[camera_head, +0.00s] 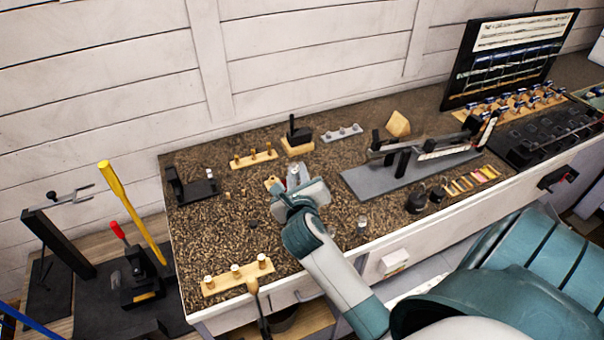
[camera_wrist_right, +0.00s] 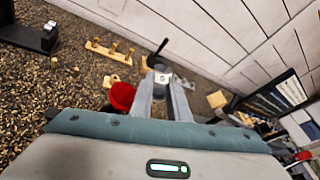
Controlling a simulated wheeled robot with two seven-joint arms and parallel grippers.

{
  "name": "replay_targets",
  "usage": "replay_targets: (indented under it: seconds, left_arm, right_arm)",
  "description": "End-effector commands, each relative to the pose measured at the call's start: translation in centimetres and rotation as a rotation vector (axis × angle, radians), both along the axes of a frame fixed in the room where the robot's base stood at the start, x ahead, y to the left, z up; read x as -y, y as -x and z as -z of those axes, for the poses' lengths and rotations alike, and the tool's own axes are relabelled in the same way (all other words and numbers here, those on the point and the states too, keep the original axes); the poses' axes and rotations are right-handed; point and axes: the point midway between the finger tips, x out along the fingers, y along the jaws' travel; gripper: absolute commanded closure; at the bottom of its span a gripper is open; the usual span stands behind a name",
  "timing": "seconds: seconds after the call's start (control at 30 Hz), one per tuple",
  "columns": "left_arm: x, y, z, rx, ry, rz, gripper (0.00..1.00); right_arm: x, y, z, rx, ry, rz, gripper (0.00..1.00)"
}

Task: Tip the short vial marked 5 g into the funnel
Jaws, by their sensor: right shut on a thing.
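My right gripper (camera_head: 293,180) is above the middle of the speckled worktop. In the wrist view its two fingers (camera_wrist_right: 166,95) are shut on a short pale vial marked 5 (camera_wrist_right: 162,78). The head view shows the pale top of this vial (camera_head: 293,171) between the fingers. I cannot tell its tilt exactly. I cannot make out the funnel for certain in either view. A red rounded thing (camera_wrist_right: 122,95) shows just left of the fingers in the wrist view; the gripper hides it in the head view. My left gripper is not in view.
A wooden rack with pegs (camera_head: 253,158) and a black-topped wooden block (camera_head: 297,138) stand behind the gripper. A black stand (camera_head: 190,189) is at the left. A clear small vessel (camera_head: 361,224) stands near the front edge. A grey-based balance-like device (camera_head: 410,172) is at the right.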

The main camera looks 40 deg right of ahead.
Motion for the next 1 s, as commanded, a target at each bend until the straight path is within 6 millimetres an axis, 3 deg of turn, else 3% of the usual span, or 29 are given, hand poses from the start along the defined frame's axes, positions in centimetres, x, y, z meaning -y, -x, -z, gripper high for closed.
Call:
replay_targets:
  seconds: [0.67, 0.9, 1.0]
  left_arm:
    - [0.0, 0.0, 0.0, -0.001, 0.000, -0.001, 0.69]
    - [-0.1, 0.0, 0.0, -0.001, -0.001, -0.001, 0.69]
    - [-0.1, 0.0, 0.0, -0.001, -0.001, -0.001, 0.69]
  right_arm:
    - [0.1, 0.1, 2.2, -0.342, 0.359, -0.001, 1.00]
    - [0.2, 0.2, 3.2, -0.541, 0.569, -0.001, 1.00]
    - [0.1, 0.1, 2.7, -0.619, 0.653, 0.000, 1.00]
